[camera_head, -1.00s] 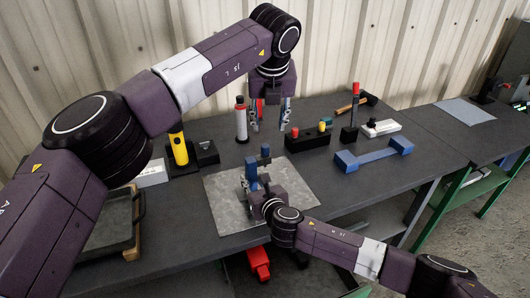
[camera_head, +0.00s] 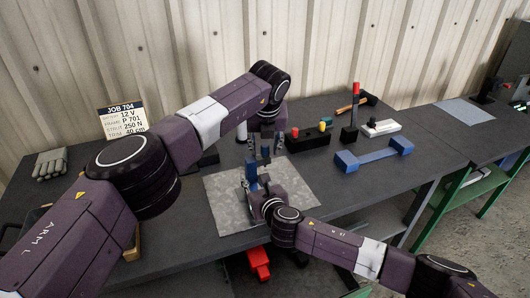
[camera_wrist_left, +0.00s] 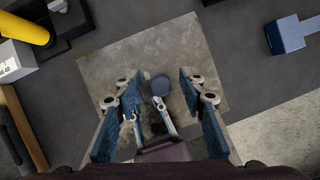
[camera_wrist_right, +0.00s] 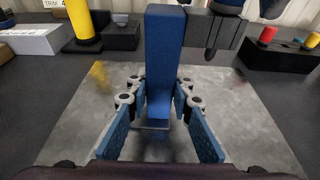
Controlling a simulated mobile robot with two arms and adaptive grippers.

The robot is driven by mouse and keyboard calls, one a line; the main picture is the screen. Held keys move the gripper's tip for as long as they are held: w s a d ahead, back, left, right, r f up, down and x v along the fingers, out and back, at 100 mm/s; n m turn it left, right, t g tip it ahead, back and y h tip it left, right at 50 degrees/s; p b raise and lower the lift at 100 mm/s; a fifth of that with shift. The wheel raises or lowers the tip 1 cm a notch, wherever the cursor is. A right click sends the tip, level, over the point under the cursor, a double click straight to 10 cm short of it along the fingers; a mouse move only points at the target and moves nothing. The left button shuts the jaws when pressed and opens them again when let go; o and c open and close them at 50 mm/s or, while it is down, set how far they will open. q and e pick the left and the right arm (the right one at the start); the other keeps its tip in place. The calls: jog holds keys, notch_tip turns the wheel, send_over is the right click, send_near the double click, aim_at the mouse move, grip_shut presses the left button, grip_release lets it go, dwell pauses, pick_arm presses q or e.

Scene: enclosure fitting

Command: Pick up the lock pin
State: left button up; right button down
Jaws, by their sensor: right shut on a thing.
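My right gripper (camera_wrist_right: 160,95) is shut on an upright blue block (camera_wrist_right: 163,55) standing over the grey metal sheet (camera_head: 222,205). My left gripper (camera_wrist_left: 160,88) is open above the sheet. A round dark blue-grey knob (camera_wrist_left: 160,86) shows between its spread fingers, and I see no contact. In the head view my left gripper (camera_head: 265,147) is just behind the blue block (camera_head: 251,176). No part is labelled lock pin, and I cannot tell for sure which one it is.
A black block with coloured knobs (camera_head: 309,137), a red-topped post (camera_head: 352,115), a white block (camera_head: 381,127) and a blue bar (camera_head: 372,155) stand to the right. A job sign (camera_head: 123,121) and a grey glove (camera_head: 50,163) are at left. A yellow cylinder (camera_wrist_right: 83,22) stands behind.

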pick_arm(q)
grip_shut()
dwell(0.4)
notch_tip(320, 180, up, 10)
jog(key=shift+r, duration=0.1)
dwell(0.3)
pick_arm(e)
jog(key=c, duration=1.6)
grip_release()
jog(key=shift+s, duration=0.1)
